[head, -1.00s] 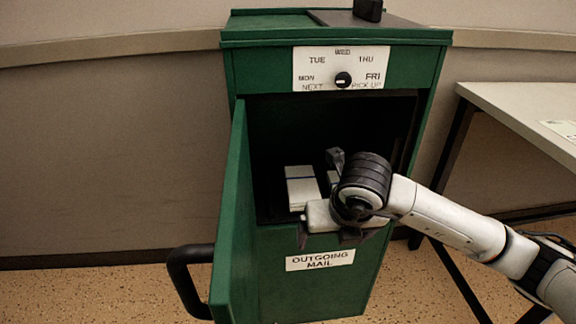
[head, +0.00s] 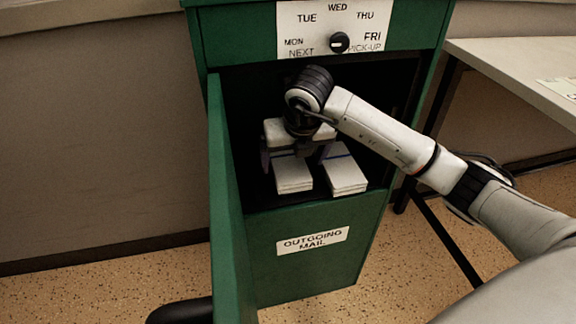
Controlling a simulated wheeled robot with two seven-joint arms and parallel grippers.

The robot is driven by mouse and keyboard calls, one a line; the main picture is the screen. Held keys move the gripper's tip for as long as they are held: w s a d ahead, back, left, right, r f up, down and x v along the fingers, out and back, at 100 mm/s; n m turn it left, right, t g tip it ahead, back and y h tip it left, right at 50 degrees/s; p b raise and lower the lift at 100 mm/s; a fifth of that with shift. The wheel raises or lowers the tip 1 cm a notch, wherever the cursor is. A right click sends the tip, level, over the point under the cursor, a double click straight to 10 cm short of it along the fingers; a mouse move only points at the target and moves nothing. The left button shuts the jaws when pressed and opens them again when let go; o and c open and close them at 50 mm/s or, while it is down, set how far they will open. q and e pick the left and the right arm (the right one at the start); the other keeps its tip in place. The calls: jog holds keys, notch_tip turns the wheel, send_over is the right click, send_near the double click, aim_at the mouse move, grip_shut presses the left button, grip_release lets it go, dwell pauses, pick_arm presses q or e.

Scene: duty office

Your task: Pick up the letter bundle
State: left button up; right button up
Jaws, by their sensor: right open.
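Two pale letter bundles lie side by side on the floor of the green mailbox's open compartment. The left bundle (head: 293,177) is partly hidden at its back by my right gripper. The right bundle (head: 346,177) shows a blue band near its back end. My right gripper (head: 294,160) is open inside the compartment, over the back of the left bundle, with one finger to each side of it. I cannot tell whether the fingers touch it. My left gripper is not in view.
The green mailbox (head: 370,222) has an "OUTGOING MAIL" label (head: 312,241) and a day dial (head: 339,43). A pale table (head: 505,75) stands at the right.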

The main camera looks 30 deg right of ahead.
aim_at(288, 160)
jog(key=shift+w+d, duration=0.15)
jog(key=shift+w, duration=0.45)
jog(key=shift+w+d, duration=0.15)
jog(key=shift+w, duration=0.45)
jog(key=shift+b+x, duration=0.6)
jog(key=shift+x, duration=0.6)
jog(key=shift+w+d+f, duration=0.15)
jog(key=shift+w+f, duration=0.15)
jog(key=shift+w, duration=0.05)
jog(key=c, duration=1.2)
jog(key=shift+r, duration=0.15)
